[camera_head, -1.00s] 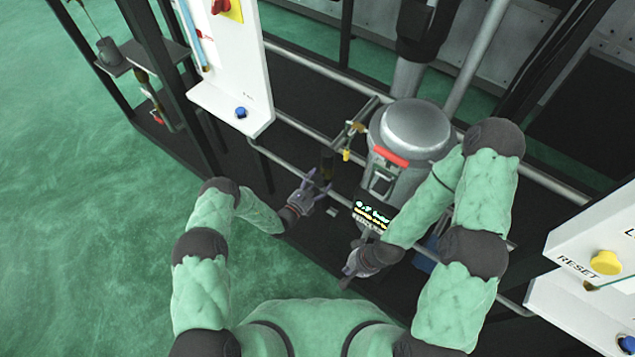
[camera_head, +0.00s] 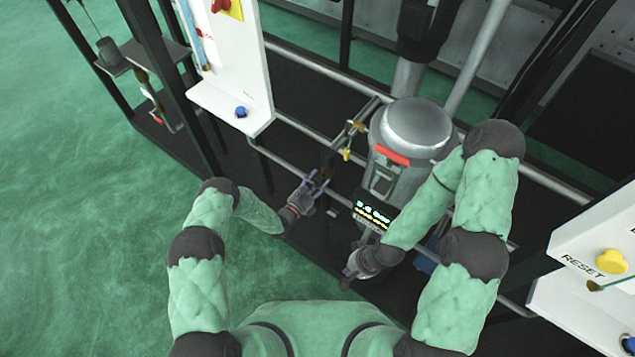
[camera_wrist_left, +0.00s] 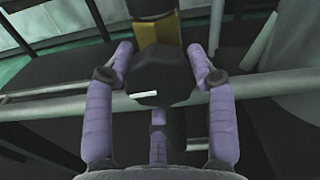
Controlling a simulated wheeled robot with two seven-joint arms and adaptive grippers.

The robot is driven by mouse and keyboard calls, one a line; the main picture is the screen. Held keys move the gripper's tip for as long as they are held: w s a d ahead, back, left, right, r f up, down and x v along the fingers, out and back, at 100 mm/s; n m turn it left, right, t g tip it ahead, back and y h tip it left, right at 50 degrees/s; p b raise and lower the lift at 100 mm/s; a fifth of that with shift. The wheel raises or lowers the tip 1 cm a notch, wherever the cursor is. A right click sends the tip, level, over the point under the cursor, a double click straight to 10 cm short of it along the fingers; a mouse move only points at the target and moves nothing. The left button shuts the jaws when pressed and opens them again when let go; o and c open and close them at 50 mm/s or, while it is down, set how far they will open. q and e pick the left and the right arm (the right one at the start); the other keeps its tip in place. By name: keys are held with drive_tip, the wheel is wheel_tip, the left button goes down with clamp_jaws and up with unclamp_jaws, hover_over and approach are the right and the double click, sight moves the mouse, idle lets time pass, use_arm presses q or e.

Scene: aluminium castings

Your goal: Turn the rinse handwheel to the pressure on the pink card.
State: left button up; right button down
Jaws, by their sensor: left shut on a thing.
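The handwheel (camera_wrist_left: 158,82) is a dark, faceted knob with a short white mark on its face, under a brass-coloured fitting (camera_wrist_left: 155,35). My left gripper (camera_head: 318,178) is shut on it; in the left wrist view, purple fingers stand at both sides of the knob. In the head view the handwheel (camera_head: 328,160) is a small dark shape just beyond those fingers. A black display (camera_head: 372,215) with lit digits sits below the silver vessel, too small to read surely. My right gripper (camera_head: 348,274) hangs lower, below the display, its fingers unclear. I see no pink card.
The silver vessel (camera_head: 415,125) with a red bar stands right of the handwheel. Pipes and yellow-handled valves (camera_head: 347,154) are close by. A white panel (camera_head: 235,75) stands at left, and a panel marked RESET (camera_head: 590,240) at right.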

use_arm(q)
drive_tip(key=shift+s+d+f, duration=0.1)
drive_tip(key=shift+s+f, duration=0.15)
drive_tip(key=o, duration=1.1)
drive_tip(key=shift+o, duration=0.2)
drive_tip(key=shift+w, duration=0.1)
drive_tip(key=shift+r, duration=0.1)
drive_tip(key=v, duration=1.2)
drive_tip(key=shift+d, duration=0.1)
